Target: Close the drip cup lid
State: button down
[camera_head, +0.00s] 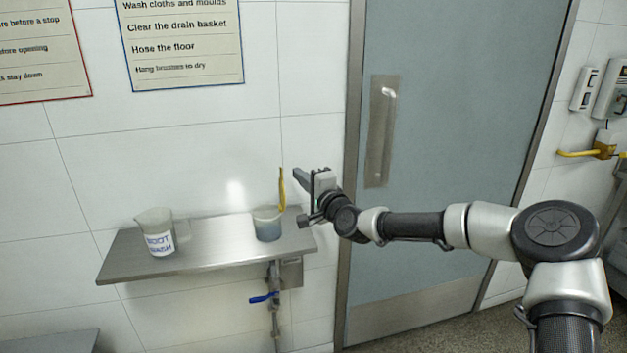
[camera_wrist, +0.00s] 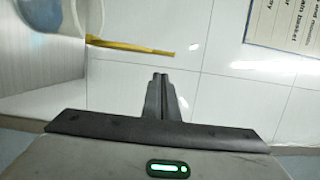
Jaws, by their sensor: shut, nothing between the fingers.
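The drip cup (camera_head: 267,229) is a small clear cup with bluish contents, on the right part of the steel shelf. Its yellow lid (camera_head: 282,190) stands upright, seen nearly edge-on at the cup's right rim, so the cup is open. My gripper (camera_head: 297,175) is shut and empty, just right of the raised lid and above the cup. In the wrist view the lid (camera_wrist: 132,46) is a thin yellow strip beyond my closed fingertips (camera_wrist: 160,76), with a visible gap. The cup (camera_wrist: 45,12) is cut off at the top left there.
The steel shelf (camera_head: 205,248) is fixed to a white tiled wall. A jug labelled "BOOT WASH" (camera_head: 157,234) stands on its left part. A blue-handled valve (camera_head: 264,298) hangs below. A grey door (camera_head: 440,130) is behind my arm.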

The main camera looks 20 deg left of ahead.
aim_at(282, 174)
jog(key=shift+s+a, duration=0.65)
jog(key=shift+a, duration=0.3)
jog(key=shift+a+r, duration=0.1)
jog(key=shift+s+a+r+n+b, duration=0.1)
jog(key=shift+s+a+n+b, duration=0.15)
jog(key=shift+a+n, duration=0.25)
jog(key=shift+s+a+r+n+b, duration=0.1)
jog(key=shift+s+a+n, duration=0.25)
jog(key=shift+n, duration=0.15)
jog(key=s+a+f+n+h+b, duration=0.3)
jog(key=s+a+f+n, duration=0.3)
jog(key=a+f+n, duration=0.3)
jog(key=shift+a+n+h+b, duration=0.4)
jog(key=shift+n+h, duration=0.5)
jog(key=shift+n, duration=0.8)
jog(key=shift+f, duration=0.2)
jog(key=shift+r, duration=0.1)
